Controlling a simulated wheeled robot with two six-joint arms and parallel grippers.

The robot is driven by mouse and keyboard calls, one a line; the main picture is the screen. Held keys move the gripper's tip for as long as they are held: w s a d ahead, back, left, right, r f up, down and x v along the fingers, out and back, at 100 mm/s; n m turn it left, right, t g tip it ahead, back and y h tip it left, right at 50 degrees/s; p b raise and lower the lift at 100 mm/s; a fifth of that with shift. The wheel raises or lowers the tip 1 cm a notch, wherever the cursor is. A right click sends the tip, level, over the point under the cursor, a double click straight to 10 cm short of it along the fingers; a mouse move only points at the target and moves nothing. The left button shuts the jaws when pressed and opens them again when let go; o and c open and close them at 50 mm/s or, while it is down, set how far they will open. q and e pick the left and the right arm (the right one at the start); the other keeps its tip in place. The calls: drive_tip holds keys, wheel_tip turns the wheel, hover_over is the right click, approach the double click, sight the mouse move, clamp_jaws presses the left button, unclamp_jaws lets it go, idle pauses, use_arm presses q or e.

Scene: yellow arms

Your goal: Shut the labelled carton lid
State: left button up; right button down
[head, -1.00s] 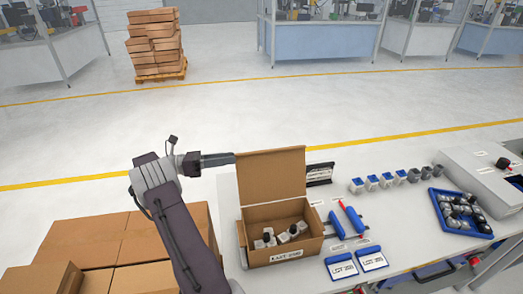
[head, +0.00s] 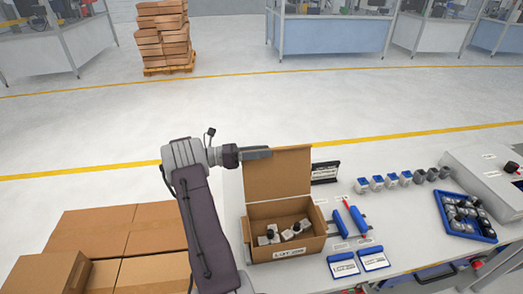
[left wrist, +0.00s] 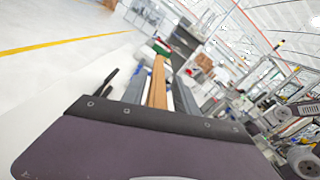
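The open carton (head: 286,249) stands on the white table with a lot label on its front; the print is too small to read surely. Its brown lid (head: 285,177) stands upright at the back. Several grey and black parts lie inside. My left gripper (head: 270,153) points right and overlaps the lid's upper left corner. In the left wrist view the lid (left wrist: 157,85) shows as a narrow brown strip between the two separated fingers of my left gripper (left wrist: 158,92). Contact with the lid cannot be told. My right gripper is not in view.
A black sign holder (head: 325,172) stands behind, close to the lid. A row of small parts and a blue tray (head: 466,236) are farther right. Closed cartons (head: 120,228) stand at the left.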

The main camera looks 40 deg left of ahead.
use_arm(q)
drive_tip(key=shift+c, duration=0.2)
clamp_jaws()
idle(1.2)
